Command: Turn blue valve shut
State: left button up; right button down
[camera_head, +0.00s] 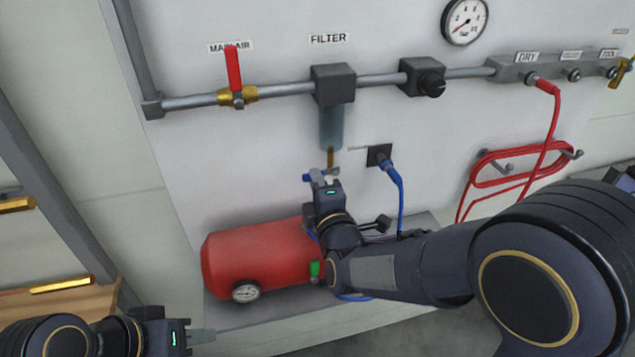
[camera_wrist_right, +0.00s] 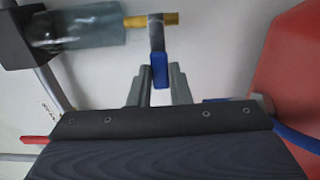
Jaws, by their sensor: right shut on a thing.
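The blue valve handle (camera_head: 307,177) sits at the brass drain fitting (camera_head: 331,158) under the clear filter bowl (camera_head: 331,125). My right gripper (camera_head: 325,174) is at the handle, just below the filter. In the right wrist view the blue handle (camera_wrist_right: 159,70) lies between the two grey fingertips (camera_wrist_right: 160,82), and the gripper is shut on it. The brass fitting (camera_wrist_right: 152,20) and bowl (camera_wrist_right: 80,30) show beyond it. My left gripper (camera_head: 199,337) is low at the left, far from the valve; its finger gap cannot be made out.
A red air tank (camera_head: 258,262) with a gauge stands on a grey shelf below the valve. A blue hose (camera_head: 400,200) hangs from a wall socket right of the gripper. A red-handled valve (camera_head: 234,70) is on the pipe above left. A red hose (camera_head: 520,170) hangs at the right.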

jog(key=shift+f, duration=0.1)
jog(key=c, duration=1.3)
grip_release()
jog(key=shift+c, duration=0.2)
jog(key=shift+s, duration=0.1)
jog(key=b+v, duration=0.1)
jog(key=v, duration=0.6)
jog(key=shift+s+d, duration=0.15)
jog(key=shift+s, duration=0.2)
